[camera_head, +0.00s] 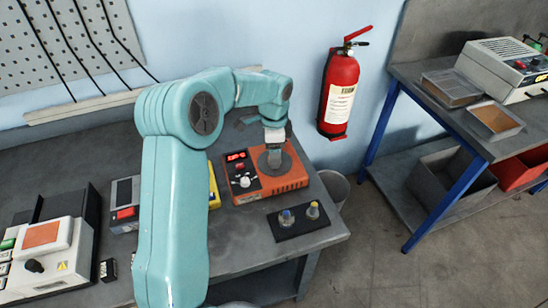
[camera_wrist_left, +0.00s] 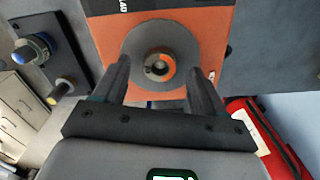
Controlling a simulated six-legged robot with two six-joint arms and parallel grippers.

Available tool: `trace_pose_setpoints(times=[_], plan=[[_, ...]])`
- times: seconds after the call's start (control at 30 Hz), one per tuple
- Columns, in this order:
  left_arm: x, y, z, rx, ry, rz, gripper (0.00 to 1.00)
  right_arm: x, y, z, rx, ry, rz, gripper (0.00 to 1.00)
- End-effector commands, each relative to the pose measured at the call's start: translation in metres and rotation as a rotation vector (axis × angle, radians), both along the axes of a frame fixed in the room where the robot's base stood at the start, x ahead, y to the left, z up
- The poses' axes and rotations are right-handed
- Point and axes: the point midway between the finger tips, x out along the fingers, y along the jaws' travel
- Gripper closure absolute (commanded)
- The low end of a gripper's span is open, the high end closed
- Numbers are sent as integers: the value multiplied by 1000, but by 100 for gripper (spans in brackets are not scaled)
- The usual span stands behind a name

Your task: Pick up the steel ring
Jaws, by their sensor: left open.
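The orange device (camera_head: 290,180) stands on the bench with a round grey plate on its top. In the left wrist view, a small steel ring (camera_wrist_left: 158,66) sits at the middle of the grey plate (camera_wrist_left: 138,42), with an orange glint on one side. My left gripper (camera_head: 273,148) is above the plate, pointing down. In the left wrist view its two fingers are apart, one on each side of the ring, with gaps between, and nothing is held. In the head view the gripper and its wrist hide the ring. My right gripper is not in view.
A dark block (camera_head: 303,229) with two knobbed posts stands in front of the orange device, near the bench edge. A grey-and-red box (camera_head: 125,200) is to the left. A red fire extinguisher (camera_head: 340,90) hangs on the wall behind. Bare bench (camera_head: 235,248) lies in front.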

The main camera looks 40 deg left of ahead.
Motion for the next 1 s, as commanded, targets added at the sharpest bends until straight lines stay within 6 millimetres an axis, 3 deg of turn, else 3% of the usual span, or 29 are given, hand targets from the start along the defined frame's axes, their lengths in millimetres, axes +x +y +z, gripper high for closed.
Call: trace_pose_setpoints(times=[0.13,0.37,0.57,0.67,1.0], plan=[[1,1,-15,-1,1,1,29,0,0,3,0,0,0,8],[1,1,-17,0,-1,1,29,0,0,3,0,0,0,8],[1,1,-17,0,-1,1,91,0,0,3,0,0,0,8],[1,1,-17,0,-1,0,98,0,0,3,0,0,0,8],[2,1,-6,2,-4,0,98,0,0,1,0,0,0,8]])
